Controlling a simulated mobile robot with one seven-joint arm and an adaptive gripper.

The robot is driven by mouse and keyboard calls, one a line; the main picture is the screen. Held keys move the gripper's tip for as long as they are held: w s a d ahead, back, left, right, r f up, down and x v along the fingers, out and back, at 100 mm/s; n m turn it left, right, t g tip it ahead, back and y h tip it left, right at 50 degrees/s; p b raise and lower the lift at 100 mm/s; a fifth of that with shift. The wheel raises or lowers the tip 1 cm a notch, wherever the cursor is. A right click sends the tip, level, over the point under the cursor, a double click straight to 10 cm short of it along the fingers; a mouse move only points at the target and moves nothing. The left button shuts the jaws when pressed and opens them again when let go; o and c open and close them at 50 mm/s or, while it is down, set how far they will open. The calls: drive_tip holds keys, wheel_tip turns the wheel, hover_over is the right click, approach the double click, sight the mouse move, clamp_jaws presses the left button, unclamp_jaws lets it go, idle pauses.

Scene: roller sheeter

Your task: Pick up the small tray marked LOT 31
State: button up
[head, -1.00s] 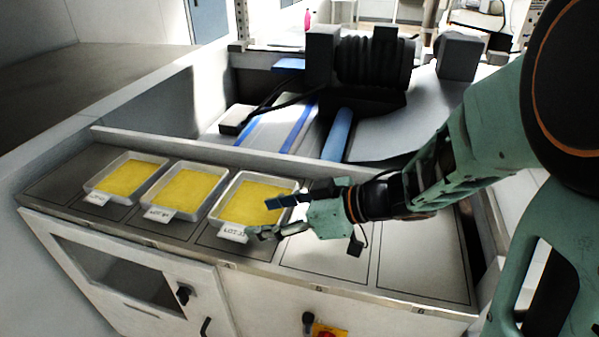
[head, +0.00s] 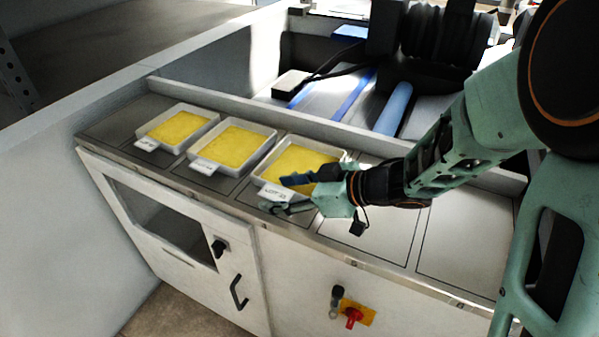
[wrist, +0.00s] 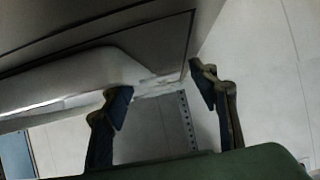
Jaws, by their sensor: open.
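Three pale, shallow trays filled with yellow material stand in a row on the grey counter in the head view, each with a white label at its front. The right tray (head: 262,180) is nearest my gripper; its label (head: 276,193) seems to read LOT 31, but it is small and partly covered. My gripper (head: 281,194) is open at this tray's front right, one finger over the yellow fill and one in front by the label. Contact cannot be told.
The middle tray (head: 270,144) and left tray (head: 217,121) stand to the left; their labels are too small to read surely. The counter (head: 465,245) is bare at right. Behind a low ledge lie blue rollers (head: 392,108) and dark machinery. A red switch (head: 353,317) is on the front.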

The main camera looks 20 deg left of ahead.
drive_tip(key=shift+a+f, duration=0.25)
drive_tip(key=shift+a, duration=0.35)
drive_tip(key=c, duration=1.5)
drive_tip(key=shift+r, duration=0.1)
